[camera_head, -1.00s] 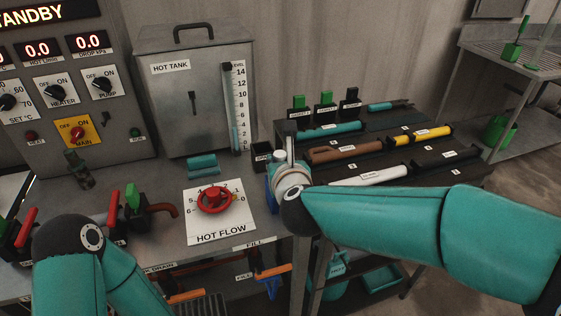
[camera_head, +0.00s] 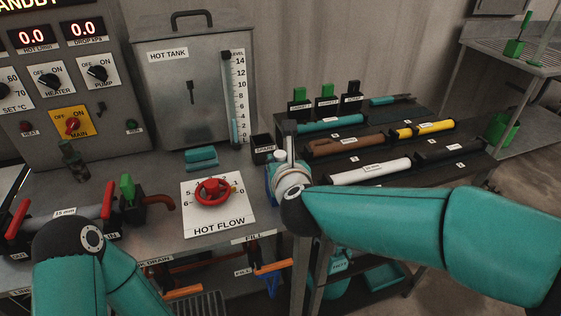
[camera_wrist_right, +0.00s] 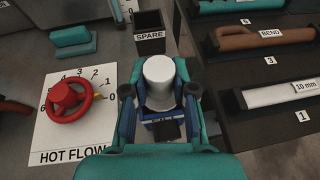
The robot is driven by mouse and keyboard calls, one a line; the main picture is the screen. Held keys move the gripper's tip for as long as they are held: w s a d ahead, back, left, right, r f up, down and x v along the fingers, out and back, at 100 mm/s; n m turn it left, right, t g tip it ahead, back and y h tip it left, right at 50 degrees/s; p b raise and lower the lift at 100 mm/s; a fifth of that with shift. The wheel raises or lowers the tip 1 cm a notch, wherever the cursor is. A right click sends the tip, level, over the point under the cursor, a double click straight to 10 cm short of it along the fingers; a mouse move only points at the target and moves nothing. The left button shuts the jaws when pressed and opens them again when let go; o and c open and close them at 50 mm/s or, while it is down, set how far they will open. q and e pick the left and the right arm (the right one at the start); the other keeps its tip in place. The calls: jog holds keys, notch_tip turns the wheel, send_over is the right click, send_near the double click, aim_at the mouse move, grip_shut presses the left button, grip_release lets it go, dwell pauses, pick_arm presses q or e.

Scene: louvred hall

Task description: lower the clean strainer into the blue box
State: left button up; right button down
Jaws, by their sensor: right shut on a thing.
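My right gripper (camera_wrist_right: 160,90) is shut on the clean strainer (camera_wrist_right: 159,75), whose pale cylindrical part stands up between the fingers in the right wrist view. In the head view the strainer's white end (camera_head: 280,156) shows just beyond my right wrist, which hides most of the fingers. The blue box (camera_wrist_right: 163,132) shows partly beneath the gripper, and a strip of its blue side (camera_head: 269,186) shows left of my wrist in the head view. I cannot tell how far the strainer sits inside it. My left arm is at lower left, its gripper out of sight.
The black SPARE holder (camera_head: 263,151) stands just behind the gripper. The HOT FLOW plate with its red wheel (camera_head: 212,191) is to the left. The rack (camera_head: 400,150) of labelled pipe pieces is close on the right. The hot tank (camera_head: 195,90) stands behind.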

jog(key=c, duration=0.9)
grip_release()
jog(key=shift+o, duration=0.2)
jog(key=s+r+p, duration=0.2)
jog(key=r, duration=0.1)
jog(key=s+r+p, duration=0.1)
jog(key=r, duration=0.1)
jog(key=shift+s+d+r, duration=0.15)
jog(key=shift+d+r, duration=0.05)
jog(key=shift+d, duration=0.05)
jog(key=shift+s+r, duration=0.25)
jog(key=shift+s, duration=0.05)
